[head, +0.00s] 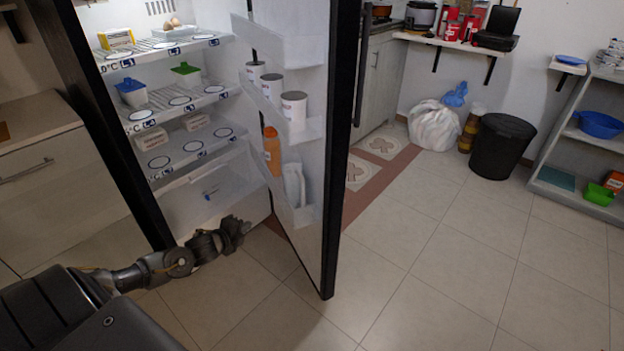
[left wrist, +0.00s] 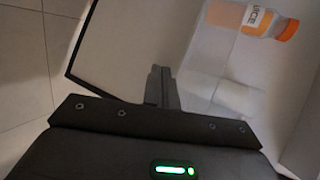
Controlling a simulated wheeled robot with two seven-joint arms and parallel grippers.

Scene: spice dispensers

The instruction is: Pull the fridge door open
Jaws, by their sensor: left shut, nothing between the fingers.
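The fridge door (head: 338,150) stands well open in the head view, swung out to the right of the fridge body (head: 98,130). Its inner side faces me, with white shelves holding several cups, an orange bottle (head: 272,150) and a white bottle (head: 294,185). My left gripper (head: 240,228) is low in front of the fridge opening, left of the door's inner side. In the left wrist view, its fingers (left wrist: 161,85) are together with nothing between them, and the door's inner side and the orange-labelled bottle (left wrist: 255,20) show beyond. My right gripper is not in view.
Fridge shelves (head: 180,98) hold boxes, eggs and small containers. A wooden cabinet (head: 40,165) stands at the left. A black bin (head: 500,146), a white bag (head: 434,125) and a shelf rack (head: 575,150) stand at the back right. The tiled floor (head: 450,260) right of the door is clear.

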